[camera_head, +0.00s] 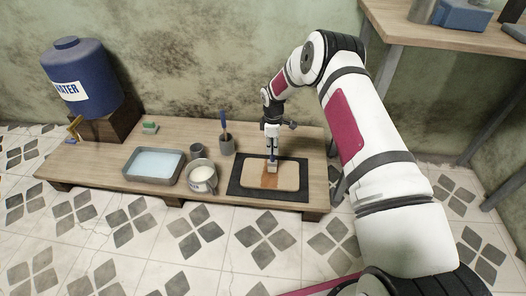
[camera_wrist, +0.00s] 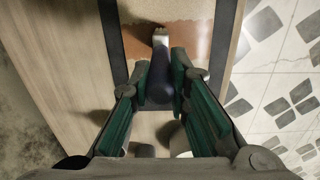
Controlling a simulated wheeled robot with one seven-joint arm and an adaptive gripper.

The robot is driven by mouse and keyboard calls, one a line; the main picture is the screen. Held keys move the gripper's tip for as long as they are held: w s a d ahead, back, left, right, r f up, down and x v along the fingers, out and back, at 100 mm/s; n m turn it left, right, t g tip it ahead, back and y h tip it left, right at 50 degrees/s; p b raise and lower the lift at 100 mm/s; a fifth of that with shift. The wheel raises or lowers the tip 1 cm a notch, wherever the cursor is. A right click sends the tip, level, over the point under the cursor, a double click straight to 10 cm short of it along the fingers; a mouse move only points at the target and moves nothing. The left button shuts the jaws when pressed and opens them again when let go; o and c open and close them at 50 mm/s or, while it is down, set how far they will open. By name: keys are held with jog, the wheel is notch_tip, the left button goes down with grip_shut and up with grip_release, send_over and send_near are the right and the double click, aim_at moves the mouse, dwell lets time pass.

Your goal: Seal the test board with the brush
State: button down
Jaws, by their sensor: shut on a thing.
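The test board (camera_head: 290,175) lies flat on a dark mat (camera_head: 240,188) at the right of the low table. It is light wood with an orange-brown coated stretch, which fills much of the top of the wrist view (camera_wrist: 197,45). My gripper (camera_head: 272,140) is above the board, its fingers shut around the dark blue handle of the brush (camera_wrist: 157,85). The brush points down, its pale head (camera_head: 272,167) at the board over the brown stretch. I cannot tell if the bristles touch. A tin cup (camera_head: 201,175) of pale liquid stands left of the mat.
A tray of pale liquid (camera_head: 130,165), a small dark cup (camera_head: 197,149) and a holder (camera_head: 227,146) with a blue-handled tool stand left of the board. A blue water barrel (camera_head: 80,80) is at far left. A higher bench (camera_head: 440,30) stands at right.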

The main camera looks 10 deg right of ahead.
jog(key=shift+s+d, duration=0.25)
jog(key=shift+d, duration=0.35)
jog(key=shift+s+d, duration=0.2)
jog(key=shift+d, duration=0.4)
jog(key=shift+w+d+f+b, duration=0.1)
jog(key=shift+w+d+b, duration=0.1)
jog(key=shift+w, duration=0.3)
jog(key=shift+w+d+b, duration=0.15)
jog(key=shift+w+b, duration=0.05)
jog(key=shift+w, duration=0.25)
jog(key=shift+a, duration=0.1)
jog(key=shift+w+a, duration=0.3)
jog(key=shift+a, duration=0.4)
jog(key=shift+w+a, duration=0.25)
jog(key=shift+a, duration=0.6)
